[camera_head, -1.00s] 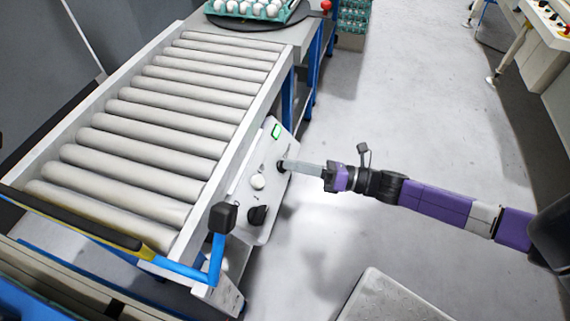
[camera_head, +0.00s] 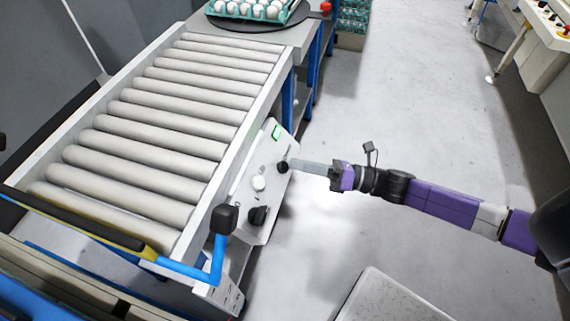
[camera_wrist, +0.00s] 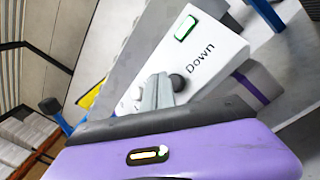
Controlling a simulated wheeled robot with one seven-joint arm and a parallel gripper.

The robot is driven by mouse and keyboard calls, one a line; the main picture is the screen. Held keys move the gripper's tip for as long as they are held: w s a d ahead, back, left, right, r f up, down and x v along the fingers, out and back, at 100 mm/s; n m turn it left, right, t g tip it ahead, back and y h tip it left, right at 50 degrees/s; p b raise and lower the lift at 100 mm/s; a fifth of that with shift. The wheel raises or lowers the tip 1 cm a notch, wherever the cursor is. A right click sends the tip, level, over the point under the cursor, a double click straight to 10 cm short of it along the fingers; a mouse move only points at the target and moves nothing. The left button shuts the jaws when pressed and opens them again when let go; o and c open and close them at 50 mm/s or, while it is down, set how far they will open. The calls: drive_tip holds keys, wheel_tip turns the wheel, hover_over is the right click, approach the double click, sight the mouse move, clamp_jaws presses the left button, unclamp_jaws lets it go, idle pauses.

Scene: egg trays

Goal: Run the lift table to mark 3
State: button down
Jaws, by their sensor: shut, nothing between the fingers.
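The roller-topped lift table (camera_head: 265,95) runs along the left in the head view. A white control panel (camera_head: 243,228) hangs on its side. The panel has a small green-framed display (camera_head: 276,131), a black button (camera_head: 282,168), a white button (camera_head: 258,184) and a black knob (camera_head: 257,215). In the wrist view, the word "Down" stands beside a dark round button (camera_wrist: 179,82) and the display (camera_wrist: 186,27). My gripper (camera_head: 294,163) is shut and empty, its tip just right of the black button. I cannot tell whether they touch. The display's reading is too small to make out.
A blue bar with a black end block (camera_head: 223,218) stands near the panel's lower left. An egg tray (camera_head: 250,10) lies on a dark disc beyond the rollers. A grey-topped box (camera_head: 390,300) stands at lower right. The floor right of the panel is clear.

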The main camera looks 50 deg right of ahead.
drive_tip(key=s+r+p, duration=0.1)
drive_tip(key=s+d+r+p, duration=0.1)
drive_tip(key=s+r, duration=0.1)
drive_tip(key=shift+s+d+r, duration=0.1)
drive_tip(key=shift+s+r, duration=0.05)
drive_tip(key=shift+s, duration=0.1)
idle(0.4)
idle(0.9)
